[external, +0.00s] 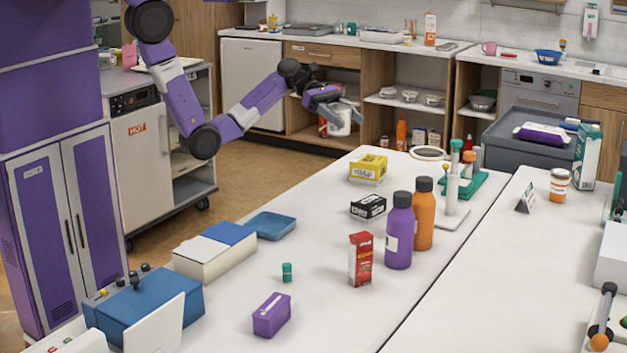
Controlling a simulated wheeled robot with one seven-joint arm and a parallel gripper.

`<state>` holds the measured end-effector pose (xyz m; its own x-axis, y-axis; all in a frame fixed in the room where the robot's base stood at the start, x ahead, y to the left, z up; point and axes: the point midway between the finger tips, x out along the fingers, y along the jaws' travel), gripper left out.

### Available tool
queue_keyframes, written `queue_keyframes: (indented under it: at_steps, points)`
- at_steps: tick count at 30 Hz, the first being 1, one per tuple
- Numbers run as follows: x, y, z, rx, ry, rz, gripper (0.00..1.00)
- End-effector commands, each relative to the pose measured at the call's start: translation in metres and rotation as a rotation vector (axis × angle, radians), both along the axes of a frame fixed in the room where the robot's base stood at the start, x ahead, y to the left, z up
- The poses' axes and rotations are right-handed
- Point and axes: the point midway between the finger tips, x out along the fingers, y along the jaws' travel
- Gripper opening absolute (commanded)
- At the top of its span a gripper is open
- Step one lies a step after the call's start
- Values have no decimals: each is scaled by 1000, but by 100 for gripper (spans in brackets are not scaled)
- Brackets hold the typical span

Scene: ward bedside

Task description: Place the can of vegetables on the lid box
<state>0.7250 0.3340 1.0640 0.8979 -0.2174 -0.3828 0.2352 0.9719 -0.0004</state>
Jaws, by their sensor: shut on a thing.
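My gripper (346,112) is at the end of my outstretched arm, beyond the far left edge of the white table. It is shut on a pale can (339,124), held in the air in front of the open cabinets at the back. The can's label is too small to read, so I cannot confirm it is vegetables. A cream box with a white and blue top (214,252), which looks like the lid box, sits on the table's left side, well apart from my gripper and nearer the camera.
A blue tray (271,225) lies beside the cream box. A blue box (150,301) stands in front. A yellow box (368,169), a black box (368,207), a red carton (361,259), a purple bottle (399,232) and an orange bottle (423,215) stand farther right on the table.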

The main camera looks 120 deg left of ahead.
Motion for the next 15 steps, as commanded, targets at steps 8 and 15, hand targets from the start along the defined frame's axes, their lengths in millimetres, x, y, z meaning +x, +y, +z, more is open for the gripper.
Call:
queue_keyframes:
  at_steps: [8,15]
  points:
    - [6,2,14,5,-3,-8,2]
    - [23,60,46,6,-7,79,2]
